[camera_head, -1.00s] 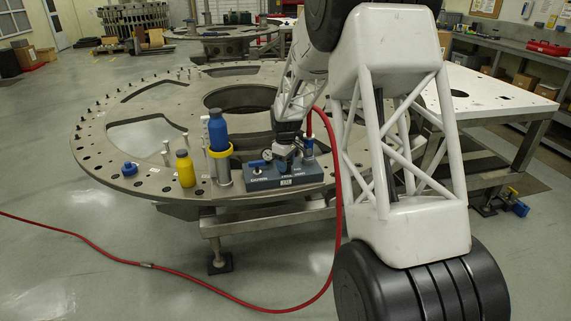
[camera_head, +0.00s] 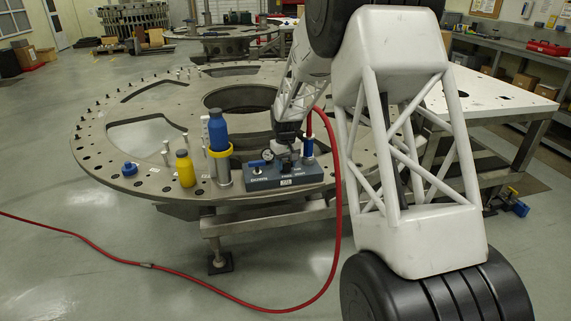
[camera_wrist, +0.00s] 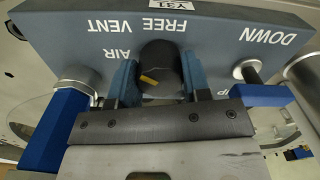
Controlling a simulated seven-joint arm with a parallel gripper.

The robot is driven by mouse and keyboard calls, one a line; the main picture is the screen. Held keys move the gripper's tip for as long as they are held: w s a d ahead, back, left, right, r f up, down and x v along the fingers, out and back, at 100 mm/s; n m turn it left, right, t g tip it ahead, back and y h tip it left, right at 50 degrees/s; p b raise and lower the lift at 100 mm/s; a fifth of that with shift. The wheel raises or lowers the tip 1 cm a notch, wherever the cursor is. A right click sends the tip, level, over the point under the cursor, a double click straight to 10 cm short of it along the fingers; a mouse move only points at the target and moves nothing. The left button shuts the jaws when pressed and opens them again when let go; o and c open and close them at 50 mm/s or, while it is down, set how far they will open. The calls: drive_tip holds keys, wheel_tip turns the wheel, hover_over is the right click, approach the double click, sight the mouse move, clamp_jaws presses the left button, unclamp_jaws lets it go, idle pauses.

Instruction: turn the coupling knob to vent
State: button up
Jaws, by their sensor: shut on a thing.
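The coupling knob (camera_wrist: 163,60) is dark and round, with a yellow mark, in the wrist view. It sits on a blue-grey control box (camera_wrist: 55,28) with white lettering that reads AIR, FREE, VENT and DOWN, seen upside down. My gripper (camera_wrist: 160,80) is shut on the knob, with one blue finger on each side. The yellow mark lies on the knob face near the fingers; which label it stands for I cannot tell. In the head view the box (camera_head: 258,184) sits on the turret plate's near edge, with my gripper (camera_head: 287,150) over it; the knob is largely hidden there.
A gauge (camera_head: 268,155) and a blue lever (camera_wrist: 62,125) are close beside my gripper. A red hose (camera_head: 338,200) runs from the box to the floor.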

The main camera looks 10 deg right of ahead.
sight(286, 162)
drive_tip(key=shift+m, duration=1.3)
drive_tip(key=o, duration=0.9)
drive_tip(key=shift+r, duration=0.1)
drive_tip(key=shift+r, duration=3.8)
